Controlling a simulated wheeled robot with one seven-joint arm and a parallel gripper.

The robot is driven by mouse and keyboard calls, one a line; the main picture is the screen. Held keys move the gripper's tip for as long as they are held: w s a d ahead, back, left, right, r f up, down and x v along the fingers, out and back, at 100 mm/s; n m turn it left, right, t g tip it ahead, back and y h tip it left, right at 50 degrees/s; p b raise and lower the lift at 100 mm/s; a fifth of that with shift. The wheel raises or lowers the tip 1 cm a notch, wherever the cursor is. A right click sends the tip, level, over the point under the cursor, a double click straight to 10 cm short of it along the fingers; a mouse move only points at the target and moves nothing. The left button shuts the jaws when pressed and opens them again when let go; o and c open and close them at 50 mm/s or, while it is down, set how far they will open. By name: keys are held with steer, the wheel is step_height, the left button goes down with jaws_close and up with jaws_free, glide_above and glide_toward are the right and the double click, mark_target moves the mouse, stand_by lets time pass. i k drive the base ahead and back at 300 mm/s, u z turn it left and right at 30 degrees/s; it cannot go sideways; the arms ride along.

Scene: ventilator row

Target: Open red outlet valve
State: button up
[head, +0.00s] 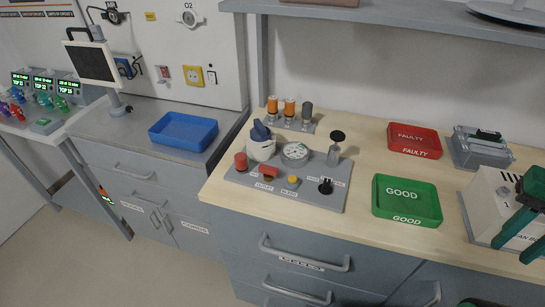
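The red outlet valve handle (268,171) is a short red bar on the grey test panel (314,200). It lies nearly crosswise, just behind a label that seems to read OUTLET. My dark green gripper (513,251) is at the far right edge, in front of a cream box, well away from the panel. Its two fingers are spread, with nothing seen between them. Part of the gripper is cut off by the picture edge.
Around the valve are a red knob (241,162), a white pot (261,148), a gauge (295,153), a yellow button (293,181) and a black knob (326,186). The green tray (407,219), red tray (414,153) and cream box (487,193) stand to the right.

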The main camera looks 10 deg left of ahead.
mark_target(268, 169)
steer(key=u, duration=0.05)
steer(key=k, duration=0.95)
steer(key=u, duration=0.4)
steer(key=i, duration=1)
steer(key=z, duration=0.05)
